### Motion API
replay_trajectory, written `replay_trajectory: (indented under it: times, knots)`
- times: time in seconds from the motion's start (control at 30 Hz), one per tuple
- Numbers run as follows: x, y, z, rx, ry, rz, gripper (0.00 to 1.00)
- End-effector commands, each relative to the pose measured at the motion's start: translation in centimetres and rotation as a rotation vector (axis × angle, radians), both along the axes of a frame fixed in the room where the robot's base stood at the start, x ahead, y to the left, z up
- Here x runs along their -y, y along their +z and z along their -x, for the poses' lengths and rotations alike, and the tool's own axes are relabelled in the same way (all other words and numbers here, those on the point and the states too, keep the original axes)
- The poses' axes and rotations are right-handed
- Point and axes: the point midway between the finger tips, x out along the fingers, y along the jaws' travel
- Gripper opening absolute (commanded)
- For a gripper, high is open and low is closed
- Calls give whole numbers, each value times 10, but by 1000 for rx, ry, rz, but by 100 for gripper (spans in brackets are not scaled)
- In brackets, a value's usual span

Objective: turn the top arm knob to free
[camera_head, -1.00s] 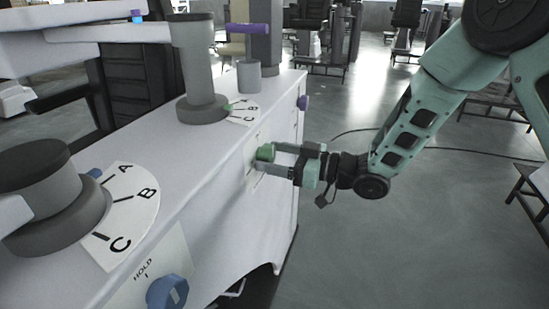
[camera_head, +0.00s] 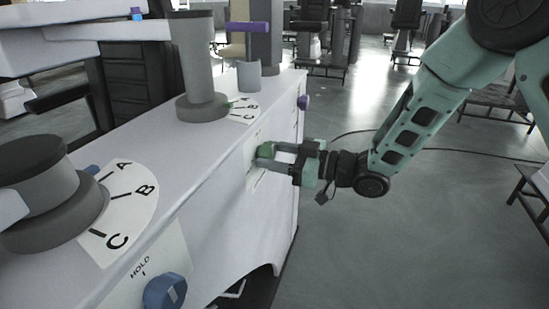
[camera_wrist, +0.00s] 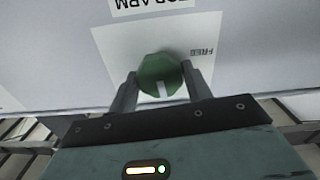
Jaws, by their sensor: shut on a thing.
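The green knob (camera_wrist: 158,68) is on a white label plate on the cabinet's side, and it also shows in the head view (camera_head: 266,150). My gripper (camera_wrist: 161,82) is shut on the green knob, with one finger on each side of it. The knob's white mark (camera_wrist: 162,90) points toward the bottom of the wrist view. The word FREE (camera_wrist: 202,52) is printed upside down to the knob's right.
A blue knob (camera_head: 166,291) with a HOLD label is on the same side, nearer to me. Grey columns (camera_head: 196,65) and a lettered A-B-C dial (camera_head: 130,200) stand on the white cabinet top (camera_head: 165,140). Open floor (camera_head: 400,240) lies to the right.

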Motion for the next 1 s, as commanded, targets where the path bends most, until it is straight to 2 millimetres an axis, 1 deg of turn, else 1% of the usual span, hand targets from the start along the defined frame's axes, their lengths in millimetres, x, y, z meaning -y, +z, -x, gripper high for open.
replay_trajectory:
  times: [0.03,0.13,1.0]
  knots:
    - [0,-4,0,30,1,13,26]
    - [0,-5,0,105,0,41,26]
    - [1,-8,0,881,-1,324,26]
